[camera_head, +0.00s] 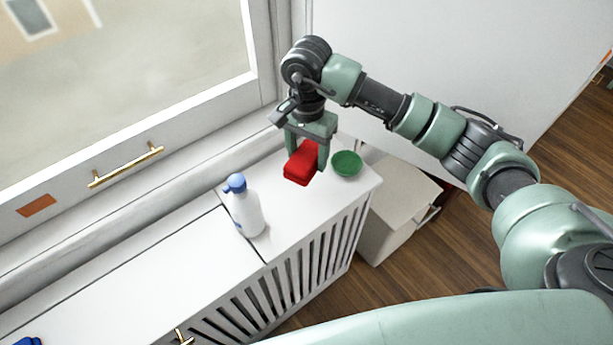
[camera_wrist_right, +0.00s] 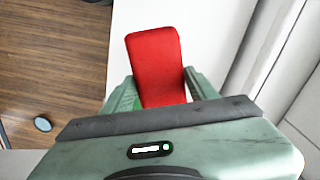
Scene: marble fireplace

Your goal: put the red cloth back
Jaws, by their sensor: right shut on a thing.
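The red cloth (camera_head: 301,164) is a folded, thick rectangular pad. My right gripper (camera_head: 309,160) is shut on it, with a finger on each side, over the right end of the white sill-like cabinet top. In the right wrist view the red cloth (camera_wrist_right: 156,62) sticks out beyond the fingers of my right gripper (camera_wrist_right: 162,92). I cannot tell whether the cloth touches the surface. My left gripper is not in view.
A green bowl (camera_head: 346,164) stands just right of the cloth. A white spray bottle with a blue top (camera_head: 246,208) stands to its left. The white cabinet top (camera_head: 150,262) is mostly clear further left. A window with a brass handle (camera_head: 126,166) is behind. A pale box (camera_head: 396,212) stands on the floor.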

